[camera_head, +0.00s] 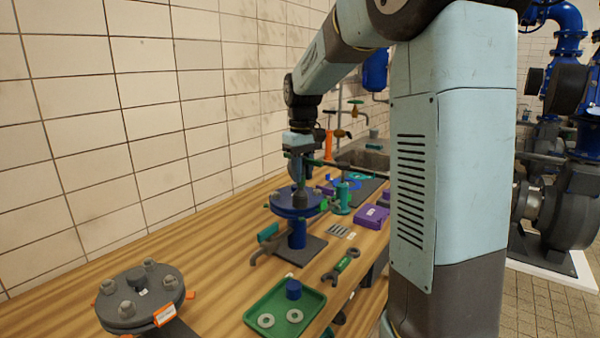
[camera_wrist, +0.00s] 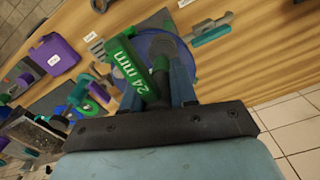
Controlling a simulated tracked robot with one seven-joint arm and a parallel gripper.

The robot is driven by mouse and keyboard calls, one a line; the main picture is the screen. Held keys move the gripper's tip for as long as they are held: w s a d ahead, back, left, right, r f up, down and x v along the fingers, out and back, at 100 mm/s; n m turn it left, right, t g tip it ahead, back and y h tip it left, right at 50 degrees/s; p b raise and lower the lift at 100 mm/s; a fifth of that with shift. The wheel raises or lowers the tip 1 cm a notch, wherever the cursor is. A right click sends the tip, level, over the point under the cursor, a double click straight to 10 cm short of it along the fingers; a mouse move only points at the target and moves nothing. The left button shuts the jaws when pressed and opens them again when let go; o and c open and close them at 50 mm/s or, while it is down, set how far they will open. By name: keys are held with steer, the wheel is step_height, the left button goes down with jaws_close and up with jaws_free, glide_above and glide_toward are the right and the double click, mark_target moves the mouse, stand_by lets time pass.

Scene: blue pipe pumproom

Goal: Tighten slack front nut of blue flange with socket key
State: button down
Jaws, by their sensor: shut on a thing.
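The blue flange (camera_head: 296,203) stands on a blue post with a dark base plate on the wooden bench. It also shows in the wrist view (camera_wrist: 186,50), partly hidden behind the key. My gripper (camera_head: 300,165) is above the flange and points down. In the wrist view my gripper (camera_wrist: 168,92) is shut on the socket key (camera_wrist: 135,75), which has a green handle marked "24 mm" and a dark shaft. The key's dark socket end (camera_head: 300,199) is at the flange's top. The front nut is hidden, so I cannot tell whether the socket is on it.
A dark flange (camera_head: 140,296) with several bolts stands at the front left. A green tray (camera_head: 262,314) holds washers and a blue part. A green-marked wrench (camera_head: 341,265), a purple case (camera_head: 371,216) and a teal stand (camera_head: 343,200) are to the right. A tiled wall is behind.

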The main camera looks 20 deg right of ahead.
steer(key=shift+d+r, duration=0.15)
steer(key=shift+r, duration=0.35)
steer(key=shift+r, duration=1.55)
